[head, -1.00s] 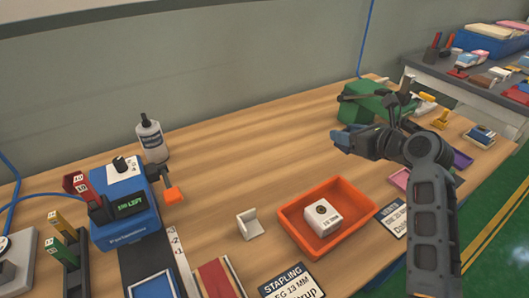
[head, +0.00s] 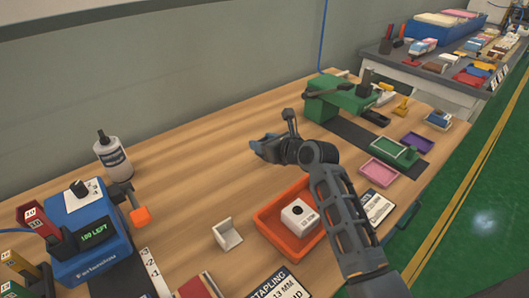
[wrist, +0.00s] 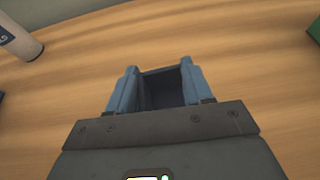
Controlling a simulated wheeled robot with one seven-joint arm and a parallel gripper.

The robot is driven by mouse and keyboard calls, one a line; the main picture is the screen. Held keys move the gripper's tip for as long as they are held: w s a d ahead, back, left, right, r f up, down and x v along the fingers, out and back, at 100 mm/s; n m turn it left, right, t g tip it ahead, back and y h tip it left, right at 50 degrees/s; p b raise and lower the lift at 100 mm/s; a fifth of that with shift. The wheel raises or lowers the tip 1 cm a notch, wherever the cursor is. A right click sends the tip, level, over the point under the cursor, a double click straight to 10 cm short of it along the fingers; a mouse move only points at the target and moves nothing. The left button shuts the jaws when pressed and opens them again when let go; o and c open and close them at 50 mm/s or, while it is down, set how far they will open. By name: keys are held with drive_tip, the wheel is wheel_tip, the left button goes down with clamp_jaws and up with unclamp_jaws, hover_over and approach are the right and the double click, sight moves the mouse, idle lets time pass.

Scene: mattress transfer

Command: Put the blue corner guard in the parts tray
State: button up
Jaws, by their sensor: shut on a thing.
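My gripper (head: 265,150) is over the middle of the wooden bench, behind the orange tray, in the head view. In the wrist view, it is shut on the blue corner guard (wrist: 162,88), which shows dark blue between the bluish fingers. The guard is barely distinguishable from the fingers in the head view. An orange tray (head: 265,224) holds a white box (head: 299,217). Pink (head: 379,173), green (head: 394,153) and purple (head: 417,143) trays lie farther right. I cannot tell from any label which is the parts tray.
A white corner-shaped piece (head: 227,235) stands left of the orange tray. A white bottle (head: 113,158) and a blue machine (head: 88,235) are at the left. A green machine (head: 343,100) stands behind the coloured trays. The bench's back middle is clear.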

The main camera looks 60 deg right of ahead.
drive_tip(key=shift+f, duration=1.9)
drive_tip(key=shift+f, duration=0.15)
drive_tip(key=o, duration=1)
